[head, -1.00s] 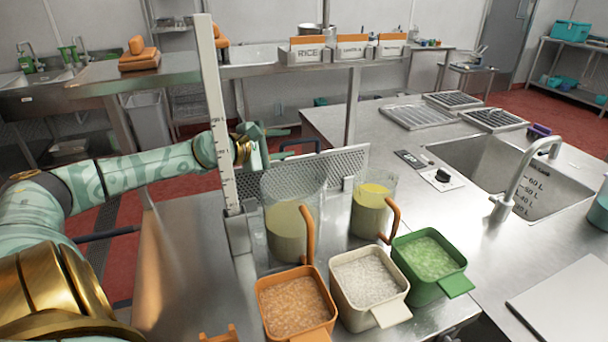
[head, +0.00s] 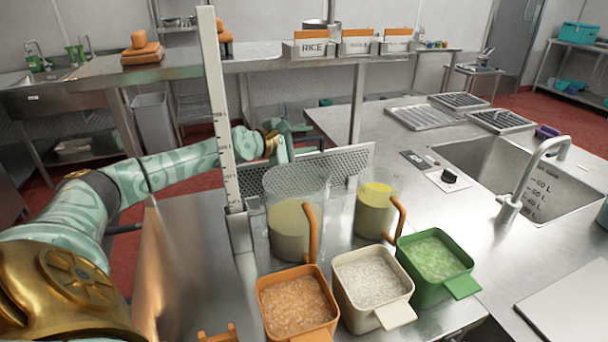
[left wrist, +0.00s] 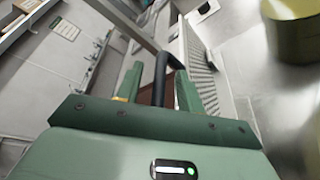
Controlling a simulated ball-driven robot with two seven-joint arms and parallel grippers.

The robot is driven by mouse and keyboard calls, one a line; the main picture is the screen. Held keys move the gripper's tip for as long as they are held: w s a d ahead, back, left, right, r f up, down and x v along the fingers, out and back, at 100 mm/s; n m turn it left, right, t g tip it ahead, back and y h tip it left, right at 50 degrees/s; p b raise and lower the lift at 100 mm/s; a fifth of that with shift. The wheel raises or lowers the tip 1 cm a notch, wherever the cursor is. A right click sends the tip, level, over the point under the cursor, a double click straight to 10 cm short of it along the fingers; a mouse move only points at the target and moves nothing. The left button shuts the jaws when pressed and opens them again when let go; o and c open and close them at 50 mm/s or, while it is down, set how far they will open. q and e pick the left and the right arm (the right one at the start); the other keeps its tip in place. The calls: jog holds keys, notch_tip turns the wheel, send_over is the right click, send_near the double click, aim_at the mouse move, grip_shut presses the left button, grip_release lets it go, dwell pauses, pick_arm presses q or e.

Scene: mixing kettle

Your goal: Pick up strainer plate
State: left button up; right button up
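The strainer plate (head: 345,163) is a grey perforated metal panel standing on edge behind two clear jugs in the head view. A dark bar, seemingly its handle, shows in the left wrist view (left wrist: 160,76). My left gripper (head: 292,130) is at the plate's upper left, behind the tall white measuring stick. In the left wrist view my left gripper's two green fingers (left wrist: 158,88) stand apart with the dark bar between them; a gap shows beside the bar. The jugs partly hide the plate's lower part. My right gripper is not in view.
Clear jugs of yellowish liquid (head: 290,230) (head: 375,210) stand before the plate. Orange (head: 297,305), cream (head: 372,285) and green (head: 435,262) food containers stand in front. The tall measuring stick (head: 222,120) rises beside my left arm. A sink (head: 520,180) is at right.

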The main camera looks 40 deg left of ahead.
pick_arm(q)
jog(key=shift+c, duration=0.4)
grip_shut()
dwell(0.9)
jog(key=shift+r, duration=0.1)
